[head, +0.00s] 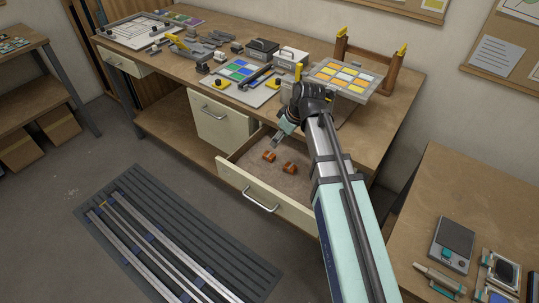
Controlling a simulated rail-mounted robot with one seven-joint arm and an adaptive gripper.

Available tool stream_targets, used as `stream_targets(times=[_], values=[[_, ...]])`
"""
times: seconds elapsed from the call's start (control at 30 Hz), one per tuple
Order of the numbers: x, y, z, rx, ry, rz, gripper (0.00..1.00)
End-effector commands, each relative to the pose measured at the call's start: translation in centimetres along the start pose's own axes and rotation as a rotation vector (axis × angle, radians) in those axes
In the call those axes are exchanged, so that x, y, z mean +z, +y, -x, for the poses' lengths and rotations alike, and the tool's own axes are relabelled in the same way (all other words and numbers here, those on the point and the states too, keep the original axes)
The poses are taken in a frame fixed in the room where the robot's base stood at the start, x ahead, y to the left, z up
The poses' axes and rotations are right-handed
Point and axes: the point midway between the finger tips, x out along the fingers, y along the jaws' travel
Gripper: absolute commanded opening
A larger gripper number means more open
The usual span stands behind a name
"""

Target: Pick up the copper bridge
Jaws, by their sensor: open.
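Two small copper-brown pieces lie apart on the floor of the open drawer (262,204): a left one (269,156) and a right one (290,167). Either could be the copper bridge; they are too small here to tell their shapes apart. My gripper (277,142) is open, at the back of the drawer opening, a little behind and above the two pieces. It touches neither piece as far as I can see. My wrist and forearm hide the drawer's right part and some of the bench edge.
The wooden bench (390,103) above the drawer carries a tray of coloured tiles (240,71), a yellow-and-white tile panel (343,77) on a stand, and metal boxes (262,49). A closed drawer (220,122) is at left. Another table (470,200) stands at right.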

Motion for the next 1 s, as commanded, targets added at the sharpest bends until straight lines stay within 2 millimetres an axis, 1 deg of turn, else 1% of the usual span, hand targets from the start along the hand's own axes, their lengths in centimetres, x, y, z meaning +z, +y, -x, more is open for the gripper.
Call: stream_targets(times=[0.2,0.33,0.5,0.73,1.0], values=[[-0.1,0.0,-3.5,-0.002,-0.002,0.000,0.62],[-0.1,0.0,-5.2,-0.001,-0.001,0.000,0.62],[-0.1,0.0,-6.5,0.000,0.000,0.000,0.62],[-0.1,0.0,-7.3,-0.001,0.000,0.000,0.62],[0.1,0.0,-10.3,-0.002,0.000,-0.001,0.62]])
